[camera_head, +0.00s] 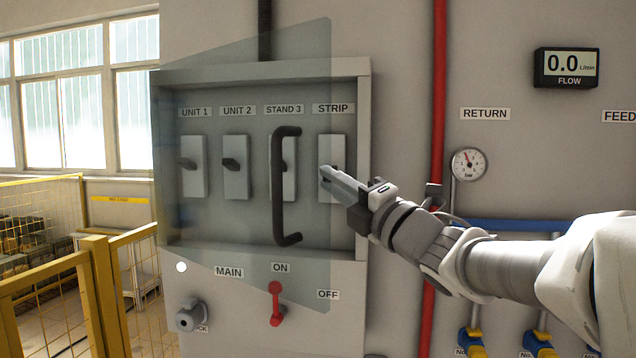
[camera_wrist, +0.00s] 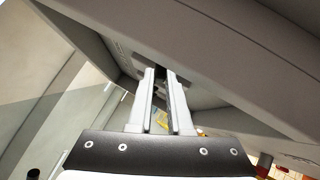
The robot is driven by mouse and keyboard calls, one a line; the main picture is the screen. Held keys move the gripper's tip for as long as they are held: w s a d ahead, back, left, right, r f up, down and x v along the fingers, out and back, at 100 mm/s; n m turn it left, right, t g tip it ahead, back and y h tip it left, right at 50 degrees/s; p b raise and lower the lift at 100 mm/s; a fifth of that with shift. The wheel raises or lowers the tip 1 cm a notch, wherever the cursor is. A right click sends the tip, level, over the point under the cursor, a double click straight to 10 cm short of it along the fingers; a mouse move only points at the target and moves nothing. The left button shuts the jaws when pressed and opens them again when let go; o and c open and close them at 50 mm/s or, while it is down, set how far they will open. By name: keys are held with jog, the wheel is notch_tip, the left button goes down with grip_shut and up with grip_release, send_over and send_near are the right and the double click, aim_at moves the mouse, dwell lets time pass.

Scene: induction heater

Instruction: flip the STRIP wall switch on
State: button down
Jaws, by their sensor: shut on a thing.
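The STRIP switch (camera_head: 337,150) is the rightmost of the switches in the grey wall box, under the STRIP label (camera_head: 333,108). My gripper (camera_head: 326,172) reaches in from the right, its fingertips at the middle of the STRIP switch plate. The fingers hide the switch's lever in the head view. In the wrist view my gripper (camera_wrist: 160,78) has its two fingers close together, with a small dark piece, the STRIP lever, between the tips. Which way the lever is tilted cannot be told.
A clear cover (camera_head: 230,80) with a black handle (camera_head: 288,236) stands swung out left of my gripper. UNIT 1 (camera_head: 193,180), UNIT 2 (camera_head: 236,180) and STAND 3 switches (camera_head: 290,185) are alongside. A red MAIN lever (camera_head: 276,303) is below. The box's right rim (camera_head: 363,160) is close to my gripper.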

aim_at(334, 159)
jog(key=shift+r, duration=0.15)
jog(key=r+m+g+h+p, duration=0.1)
jog(key=m+p, duration=0.1)
jog(key=p, duration=0.3)
jog(key=r+m+g+h+p, duration=0.1)
jog(key=m+p, duration=0.1)
jog(key=p, duration=0.3)
jog(key=shift+s+r+h, duration=0.1)
jog(key=shift+s+h, duration=0.1)
jog(key=shift+h, duration=0.2)
jog(key=shift+r+m+g+h+p, duration=0.1)
jog(key=shift+m+g+h+p, duration=0.35)
jog(key=shift+m+g, duration=0.2)
jog(key=shift+w+r+m+g+h, duration=0.1)
jog(key=shift+r+m+g+h, duration=0.1)
jog(key=shift+m+g, duration=0.3)
jog(key=shift+w+r+m+g+h, duration=0.1)
jog(key=shift+r+m+g, duration=0.05)
jog(key=shift+m+g, duration=0.25)
jog(key=shift+r, duration=0.1)
